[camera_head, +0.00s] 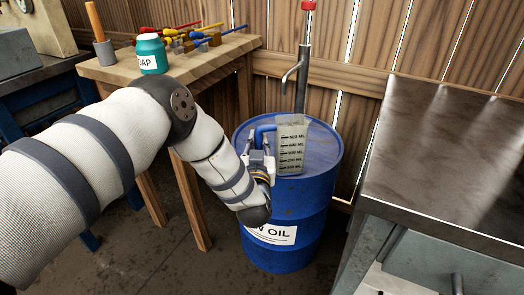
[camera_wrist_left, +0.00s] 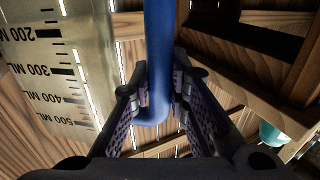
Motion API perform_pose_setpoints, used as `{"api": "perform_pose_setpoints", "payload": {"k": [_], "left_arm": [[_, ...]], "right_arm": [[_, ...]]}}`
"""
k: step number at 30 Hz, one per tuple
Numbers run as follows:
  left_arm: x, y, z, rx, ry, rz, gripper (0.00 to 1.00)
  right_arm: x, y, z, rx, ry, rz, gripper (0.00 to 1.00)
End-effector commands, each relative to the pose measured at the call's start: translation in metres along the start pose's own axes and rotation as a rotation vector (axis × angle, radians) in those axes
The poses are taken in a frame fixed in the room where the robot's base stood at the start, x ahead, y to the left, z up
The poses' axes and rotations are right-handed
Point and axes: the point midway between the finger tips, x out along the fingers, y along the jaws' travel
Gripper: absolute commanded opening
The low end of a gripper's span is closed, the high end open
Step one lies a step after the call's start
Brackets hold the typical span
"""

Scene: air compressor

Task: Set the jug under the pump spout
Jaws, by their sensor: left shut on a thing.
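The clear measuring jug (camera_head: 291,148) with black ML marks and a blue handle (camera_head: 262,132) is at the blue oil drum (camera_head: 318,210), below the pump spout (camera_head: 290,76). It looks upright in the head view; whether it rests on the drum top or hangs just above it I cannot tell. My left gripper (camera_head: 262,160) is shut on the handle. In the left wrist view the fingers (camera_wrist_left: 160,90) close on both sides of the blue handle (camera_wrist_left: 158,40), and the jug's marked wall (camera_wrist_left: 60,70) is at the left. My right gripper is out of view.
The pump pipe (camera_head: 304,60) with a red top rises from the drum. A wooden table (camera_head: 185,75) with a teal soap jar (camera_head: 151,53) and several tools stands at the left. A metal-topped bench (camera_head: 450,150) is close on the right. A plank wall is behind.

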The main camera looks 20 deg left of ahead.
Motion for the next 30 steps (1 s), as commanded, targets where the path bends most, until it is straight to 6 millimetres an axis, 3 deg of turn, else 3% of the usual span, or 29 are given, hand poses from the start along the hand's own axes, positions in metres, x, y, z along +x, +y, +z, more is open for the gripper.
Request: {"api": "perform_pose_setpoints", "payload": {"k": [1, 18, 30], "left_arm": [[0.007, -0.002, 0.011, 0.001, -0.004, -0.002, 0.00], [0.091, -0.016, 0.007, 0.001, -0.001, -0.002, 0.00], [0.105, -0.018, 0.001, -0.001, 0.001, 0.000, 0.00]], "right_arm": [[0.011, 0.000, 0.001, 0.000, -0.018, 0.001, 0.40], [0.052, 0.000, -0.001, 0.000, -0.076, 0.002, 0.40], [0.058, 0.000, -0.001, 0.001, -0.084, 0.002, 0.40]]}}
